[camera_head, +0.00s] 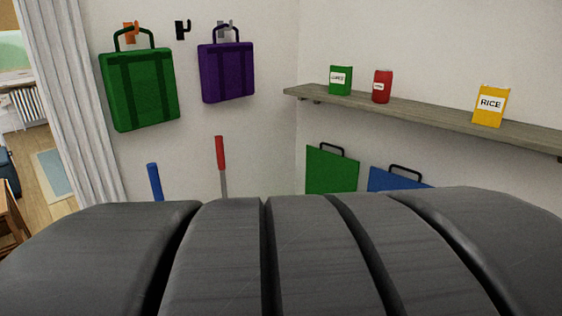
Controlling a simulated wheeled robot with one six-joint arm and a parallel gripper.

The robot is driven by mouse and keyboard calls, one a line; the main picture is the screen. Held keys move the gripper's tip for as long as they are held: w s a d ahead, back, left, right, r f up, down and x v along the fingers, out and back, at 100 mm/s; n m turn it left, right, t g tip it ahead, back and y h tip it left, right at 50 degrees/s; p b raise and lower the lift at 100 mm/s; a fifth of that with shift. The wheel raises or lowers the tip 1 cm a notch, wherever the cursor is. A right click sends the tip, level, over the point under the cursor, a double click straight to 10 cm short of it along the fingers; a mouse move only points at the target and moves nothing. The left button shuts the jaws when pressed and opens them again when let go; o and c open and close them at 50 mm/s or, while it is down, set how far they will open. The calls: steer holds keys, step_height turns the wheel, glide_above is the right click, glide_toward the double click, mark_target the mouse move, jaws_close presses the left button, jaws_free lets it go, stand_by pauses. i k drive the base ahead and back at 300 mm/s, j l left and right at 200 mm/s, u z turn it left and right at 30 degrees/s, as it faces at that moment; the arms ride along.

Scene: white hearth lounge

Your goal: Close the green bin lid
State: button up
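A green panel with a black handle on its top edge (331,172) stands upright against the right wall, below the shelf. It looks like the green bin's lid, standing open. The bin's body is hidden behind dark grey surfaces close to the camera that fill the lower part of the view. My gripper is not in view.
A similar blue panel with a black handle (393,181) stands to its right, partly hidden. A wooden shelf (440,116) above holds a green box (340,80), red can (382,87) and yellow rice box (490,105). Green (140,90) and purple (227,73) bags hang left.

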mark_target(325, 171)
steer(key=i+u, duration=0.1)
steer(key=i, duration=0.55)
steer(key=i+l, duration=0.15)
steer(key=i, duration=0.5)
steer(key=j+u, duration=0.05)
